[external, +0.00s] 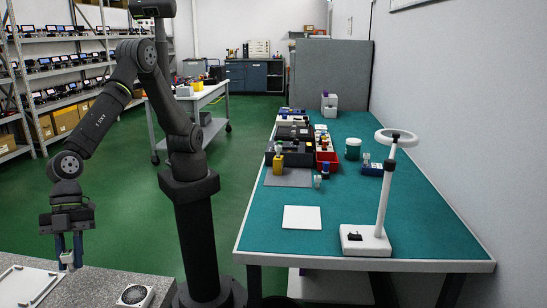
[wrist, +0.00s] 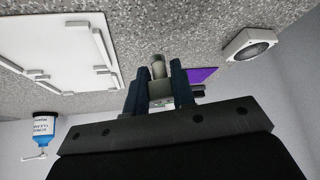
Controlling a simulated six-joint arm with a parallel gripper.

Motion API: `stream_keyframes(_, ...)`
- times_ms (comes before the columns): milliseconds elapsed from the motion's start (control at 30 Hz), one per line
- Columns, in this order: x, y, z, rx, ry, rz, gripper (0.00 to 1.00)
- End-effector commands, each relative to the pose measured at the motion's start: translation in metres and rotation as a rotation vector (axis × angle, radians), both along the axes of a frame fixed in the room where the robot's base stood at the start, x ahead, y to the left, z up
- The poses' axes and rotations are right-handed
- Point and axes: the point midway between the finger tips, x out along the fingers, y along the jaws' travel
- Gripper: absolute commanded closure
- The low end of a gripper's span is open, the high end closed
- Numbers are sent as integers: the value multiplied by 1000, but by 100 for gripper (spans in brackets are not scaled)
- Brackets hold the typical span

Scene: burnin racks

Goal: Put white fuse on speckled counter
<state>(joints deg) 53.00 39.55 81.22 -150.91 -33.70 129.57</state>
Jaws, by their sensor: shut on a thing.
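My gripper (external: 68,250) hangs pointing down at the lower left of the external view, shut on the white fuse (external: 67,259). In the wrist view the fuse (wrist: 158,68) shows pale between the two dark fingers, its end sticking out past them. The speckled counter (external: 105,291) is grey and runs along the bottom left of the external view. It fills the upper part of the wrist view (wrist: 190,30). The fuse is over or at the counter's far edge; I cannot tell whether it touches the surface.
A white tray (external: 28,283) lies on the counter to the left, and a small square fan (external: 135,295) to the right. The wrist view shows a purple patch (wrist: 203,75) and a blue-and-white bottle (wrist: 44,126). A green-topped bench (external: 350,205) stands right.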

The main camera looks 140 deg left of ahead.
Motion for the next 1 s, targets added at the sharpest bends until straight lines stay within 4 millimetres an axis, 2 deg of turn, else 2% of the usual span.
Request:
stream_keyframes(167, 5, 1, -9, 2, 0, -1, 99)
stream_keyframes(400, 4, 1, -42, 3, 1, -1, 99)
stream_keyframes(767, 4, 1, -46, 2, 0, 0, 99)
stream_keyframes(800, 4, 1, -46, 1, -1, 0, 75)
stream_keyframes(900, 4, 1, -46, 0, 0, -1, 55)
stream_keyframes(1000, 4, 1, -46, 0, 0, -1, 55)
